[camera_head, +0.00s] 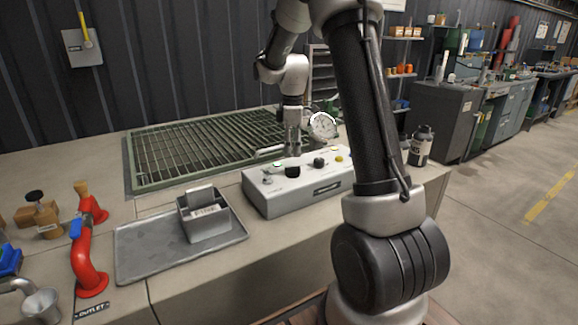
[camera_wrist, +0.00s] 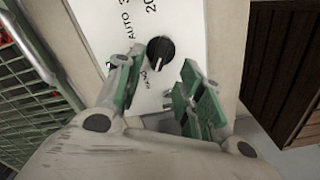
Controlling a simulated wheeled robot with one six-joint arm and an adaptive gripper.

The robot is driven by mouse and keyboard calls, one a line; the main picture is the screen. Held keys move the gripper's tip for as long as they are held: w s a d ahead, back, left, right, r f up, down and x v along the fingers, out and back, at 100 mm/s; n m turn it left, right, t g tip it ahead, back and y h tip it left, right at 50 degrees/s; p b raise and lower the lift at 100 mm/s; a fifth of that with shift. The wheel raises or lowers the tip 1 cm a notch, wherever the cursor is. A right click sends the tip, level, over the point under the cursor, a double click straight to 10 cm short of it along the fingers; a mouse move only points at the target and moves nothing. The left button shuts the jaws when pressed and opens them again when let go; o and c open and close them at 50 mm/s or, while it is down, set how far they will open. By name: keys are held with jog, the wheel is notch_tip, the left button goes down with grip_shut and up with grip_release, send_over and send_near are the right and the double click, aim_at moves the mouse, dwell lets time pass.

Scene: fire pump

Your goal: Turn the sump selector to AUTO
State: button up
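The sump selector appears to be the round black knob (camera_wrist: 160,50) with a white pointer line, on a pale panel in the wrist view. AUTO is printed to its left and HAND below left in that picture. The pointer line runs downward in the picture, toward my gripper. My gripper (camera_wrist: 161,68) is open, its green-grey fingers either side of the space just below the knob; I cannot tell whether they touch it. In the head view my gripper (camera_head: 292,150) hangs over the back of the white control box (camera_head: 305,197). Which knob there is the selector is unclear.
A round gauge (camera_head: 323,126) stands behind the box. A green grating (camera_head: 160,165) lies at the back. Left of the box are a grey tray (camera_head: 135,250) with a small bin (camera_head: 205,222) and a red outlet pipe (camera_head: 85,260). A canister (camera_head: 420,146) stands at right.

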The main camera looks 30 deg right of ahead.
aim_at(293, 167)
notch_tip(293, 167, down, 7)
jog(key=shift+r, duration=0.15)
jog(key=shift+c, duration=0.3)
grip_shut()
